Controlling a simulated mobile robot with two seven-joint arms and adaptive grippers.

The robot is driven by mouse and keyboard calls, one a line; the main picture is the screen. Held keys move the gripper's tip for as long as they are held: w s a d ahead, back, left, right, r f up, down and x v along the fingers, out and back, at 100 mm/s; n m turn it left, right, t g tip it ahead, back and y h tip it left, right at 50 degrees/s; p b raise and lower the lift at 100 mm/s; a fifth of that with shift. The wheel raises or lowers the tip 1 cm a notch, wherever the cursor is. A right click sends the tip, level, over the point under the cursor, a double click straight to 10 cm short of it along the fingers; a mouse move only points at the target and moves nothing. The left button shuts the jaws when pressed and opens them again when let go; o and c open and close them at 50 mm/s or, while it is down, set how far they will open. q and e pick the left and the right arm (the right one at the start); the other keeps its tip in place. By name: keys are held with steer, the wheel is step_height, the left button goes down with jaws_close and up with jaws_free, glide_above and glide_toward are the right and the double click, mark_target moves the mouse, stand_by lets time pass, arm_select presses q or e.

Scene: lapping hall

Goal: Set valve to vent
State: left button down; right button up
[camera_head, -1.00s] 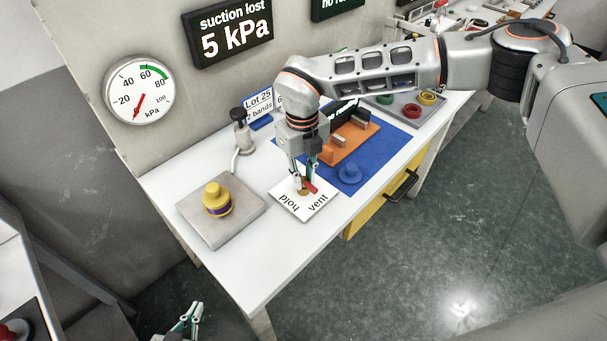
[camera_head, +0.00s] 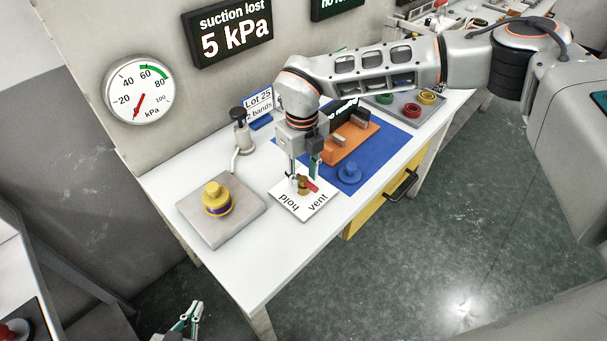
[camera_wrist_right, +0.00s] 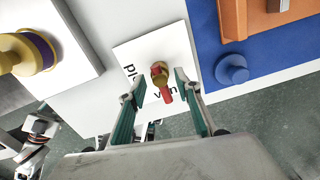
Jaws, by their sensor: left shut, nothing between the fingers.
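The valve, a brass body with a red lever (camera_head: 311,186), sits on a white card (camera_head: 297,213) marked "hold" and "vent". The lever points toward the word "vent". It also shows in the right wrist view, where the red lever (camera_wrist_right: 166,95) points at the partly covered "vent". My right gripper (camera_head: 303,178) is above the valve, pointing down. In the wrist view its open fingers (camera_wrist_right: 160,88) stand apart on either side of the valve, with gaps to it. My left gripper (camera_head: 188,320) is low at the bottom edge, off the table, shut and empty.
A yellow knob-topped piece (camera_head: 216,200) stands on a grey plate (camera_head: 240,226) left of the card. A blue mat (camera_head: 385,152) with an orange fixture (camera_head: 350,146) and blue knob (camera_head: 349,174) lies right. The wall gauge (camera_head: 140,91) needle is near 0; a display (camera_head: 233,33) reads "suction lost 5 kPa".

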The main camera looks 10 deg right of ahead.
mark_target(303, 180)
step_height(303, 180, up, 12)
stand_by(0.6)
steer(key=shift+a, duration=0.1)
